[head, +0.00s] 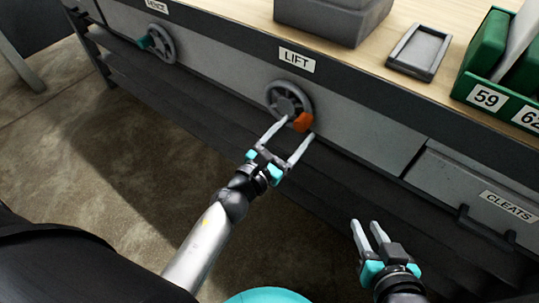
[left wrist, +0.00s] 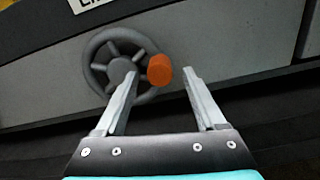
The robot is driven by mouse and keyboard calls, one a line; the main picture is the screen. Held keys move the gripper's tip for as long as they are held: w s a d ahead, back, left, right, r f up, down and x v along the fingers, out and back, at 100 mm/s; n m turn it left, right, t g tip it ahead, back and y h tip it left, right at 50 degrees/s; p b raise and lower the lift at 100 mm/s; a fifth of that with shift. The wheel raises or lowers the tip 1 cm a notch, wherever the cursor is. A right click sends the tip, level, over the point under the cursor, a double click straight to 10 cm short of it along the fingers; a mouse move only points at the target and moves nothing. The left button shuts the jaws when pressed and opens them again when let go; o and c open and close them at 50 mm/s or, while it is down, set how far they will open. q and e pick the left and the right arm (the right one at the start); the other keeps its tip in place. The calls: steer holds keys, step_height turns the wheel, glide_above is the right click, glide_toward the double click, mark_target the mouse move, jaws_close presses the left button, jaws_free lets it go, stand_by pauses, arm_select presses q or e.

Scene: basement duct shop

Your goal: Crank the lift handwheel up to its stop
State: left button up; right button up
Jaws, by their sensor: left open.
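The lift handwheel (head: 287,98) is a grey spoked wheel on the bench front, under the LIFT label (head: 297,59). Its orange crank knob (head: 303,122) is at the wheel's lower right in the head view. My left gripper (head: 293,127) is open, with its fingertips close to the knob. In the left wrist view, the knob (left wrist: 160,70) shows between the open fingers, and the left finger overlaps the wheel (left wrist: 105,52). I cannot tell whether a finger touches it. My right gripper (head: 366,227) is low in front of the bench, its fingers a small gap apart.
Another handwheel (head: 161,44) with a teal knob is at the left under a partly cut-off label. The CLEATS drawer (head: 480,190) is at the right. A grey tray (head: 418,50), a grey block (head: 335,20) and green bins (head: 490,70) stand on the bench top.

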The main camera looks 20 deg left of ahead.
arm_select(q)
steer(key=v, duration=1.4)
steer(key=shift+b, duration=0.3)
arm_select(e)
steer(key=shift+w+a+r+t+y, duration=0.15)
steer(key=shift+a+t+y, duration=0.15)
steer(key=shift+a+t, duration=0.35)
arm_select(q)
steer(key=shift+s, duration=0.1)
arm_select(e)
steer(key=shift+w+r, duration=0.1)
